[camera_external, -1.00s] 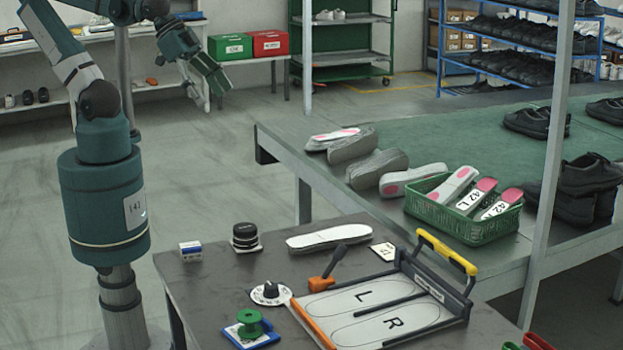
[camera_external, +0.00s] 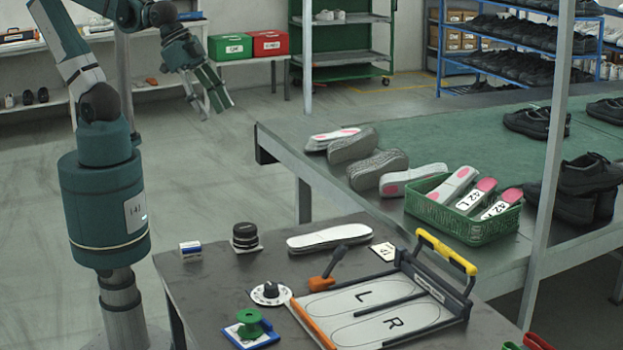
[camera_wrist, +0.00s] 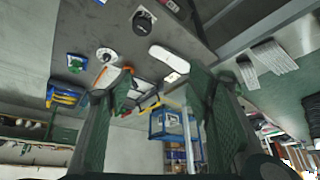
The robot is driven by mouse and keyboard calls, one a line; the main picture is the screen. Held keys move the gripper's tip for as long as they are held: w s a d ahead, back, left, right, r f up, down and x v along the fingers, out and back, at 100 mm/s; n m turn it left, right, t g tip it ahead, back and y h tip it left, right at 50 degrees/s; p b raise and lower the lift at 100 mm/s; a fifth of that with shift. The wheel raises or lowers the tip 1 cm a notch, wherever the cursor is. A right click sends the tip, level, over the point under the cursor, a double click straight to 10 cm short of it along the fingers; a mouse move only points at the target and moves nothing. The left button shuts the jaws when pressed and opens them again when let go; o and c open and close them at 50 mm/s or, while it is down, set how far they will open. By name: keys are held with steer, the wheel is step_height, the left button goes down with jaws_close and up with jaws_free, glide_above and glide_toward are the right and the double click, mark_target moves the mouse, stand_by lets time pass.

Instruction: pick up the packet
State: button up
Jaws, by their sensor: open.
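The likely packet is a small white and blue box (camera_external: 190,251) standing near the back left corner of the dark worktable. A small blue and white thing at the top edge of the wrist view (camera_wrist: 172,5) looks like the same packet, partly cut off. My gripper (camera_external: 212,104) hangs high behind and above the table, away from the packet. In the wrist view its two green fingers (camera_wrist: 160,105) are spread apart with nothing between them.
Right of the packet stands a black round stack (camera_external: 245,235), with a white insole (camera_external: 329,237) beyond. A dial (camera_external: 270,293), a green spool (camera_external: 250,322) and an L/R sole jig (camera_external: 380,310) sit nearer. A green crate (camera_external: 440,214) stands on the bench behind.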

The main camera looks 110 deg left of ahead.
steer(key=w+d+f+m+g+b, duration=0.35)
steer(key=d+f, duration=0.55)
steer(key=f, duration=0.4)
steer(key=m+g+b, duration=0.3)
steer(key=m, duration=0.2)
glide_above(190, 246)
steer(key=shift+t, duration=0.25)
steer(key=f, duration=0.8)
steer(key=a+f, duration=0.1)
steer(key=f, duration=0.3)
steer(key=shift+w, duration=0.2)
steer(key=shift+s+d+f, duration=0.15)
steer(key=shift+d+f, duration=0.2)
steer(key=shift+f, duration=0.2)
steer(key=shift+f, duration=0.15)
steer(key=shift+f+b, duration=0.4)
steer(key=shift+f, duration=0.75)
steer(key=shift+f, duration=0.15)
steer(key=shift+s+d+f+b, duration=0.1)
steer(key=shift+f+b, duration=0.95)
steer(key=shift+f, duration=1.4)
steer(key=shift+c, duration=0.4)
steer(key=c, duration=0.9)
